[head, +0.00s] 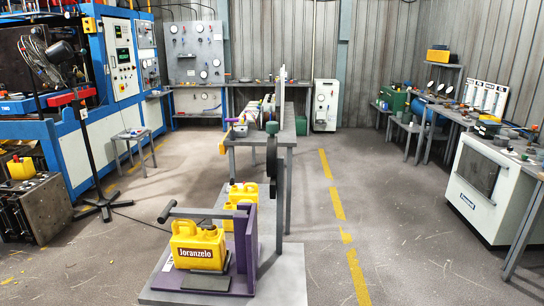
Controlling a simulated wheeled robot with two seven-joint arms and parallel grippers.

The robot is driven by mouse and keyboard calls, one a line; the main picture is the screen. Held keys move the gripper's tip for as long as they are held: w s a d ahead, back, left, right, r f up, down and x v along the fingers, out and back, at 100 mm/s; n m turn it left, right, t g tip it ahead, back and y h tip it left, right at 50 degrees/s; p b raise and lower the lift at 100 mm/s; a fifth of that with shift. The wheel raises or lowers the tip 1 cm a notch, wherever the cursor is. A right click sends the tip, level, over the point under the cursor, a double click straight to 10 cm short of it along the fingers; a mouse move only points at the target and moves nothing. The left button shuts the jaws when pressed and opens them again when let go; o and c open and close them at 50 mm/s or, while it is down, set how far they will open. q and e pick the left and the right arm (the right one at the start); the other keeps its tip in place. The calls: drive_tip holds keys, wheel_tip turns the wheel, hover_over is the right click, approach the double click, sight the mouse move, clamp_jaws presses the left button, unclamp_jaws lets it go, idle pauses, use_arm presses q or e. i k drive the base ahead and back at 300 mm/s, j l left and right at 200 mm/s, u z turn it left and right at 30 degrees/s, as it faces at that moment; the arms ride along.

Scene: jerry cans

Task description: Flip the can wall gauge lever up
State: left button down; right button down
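A purple can wall gauge (244,240) stands on a low grey platform in the lower middle of the head view. It has an upright purple wall on the right and a purple base. A yellow jerry can marked "Joranzelo" (198,247) stands upright in it. A dark grey lever bar (205,213) lies roughly level across the top of the can, with a rounded end at the left. I cannot tell where its pivot is. Neither of my grippers is in view.
More yellow cans (240,194) stand behind the gauge on the grey platform (285,285). A long grey table (284,138) stands beyond. A black stand (103,205) is at the left, a white cabinet (490,190) at the right. The floor right of the platform is clear.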

sight(171, 210)
drive_tip(key=j+z, duration=0.15)
drive_tip(key=z, duration=0.5)
drive_tip(key=i+j+z, duration=0.1)
drive_tip(key=j+z, duration=0.3)
drive_tip(key=j, duration=0.45)
drive_tip(key=j+z, duration=0.4)
drive_tip(key=j, duration=1.05)
drive_tip(key=k+j+z, duration=0.1)
drive_tip(key=j, duration=0.5)
drive_tip(key=k+j, duration=0.15)
drive_tip(key=j, duration=0.5)
